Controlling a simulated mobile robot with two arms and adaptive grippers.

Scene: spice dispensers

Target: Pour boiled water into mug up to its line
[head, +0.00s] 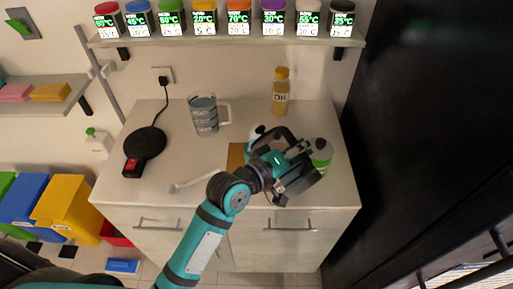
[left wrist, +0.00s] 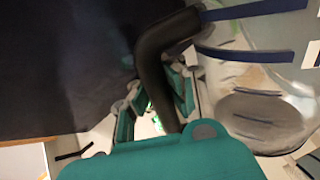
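A clear mug (head: 204,116) with dark bands and a handle on its right stands upright on the counter, left of centre. My left gripper (head: 290,172) is over the right part of the counter, at a black curved handle (head: 275,137) that I take for the kettle's. In the left wrist view the black handle (left wrist: 160,60) passes between the fingers, which appear closed around it. A clear vessel body (left wrist: 260,95) with dark blue bands shows beside it. The arm and gripper hide much of the kettle in the head view. My right gripper is not in view.
A black round base (head: 145,143) with a red switch is plugged in at left. A yellow bottle (head: 280,95) stands at the back. A white-and-green container (head: 319,153) is beside the gripper. A spoon (head: 190,183) lies in front. Spice dispensers line the shelf (head: 225,42).

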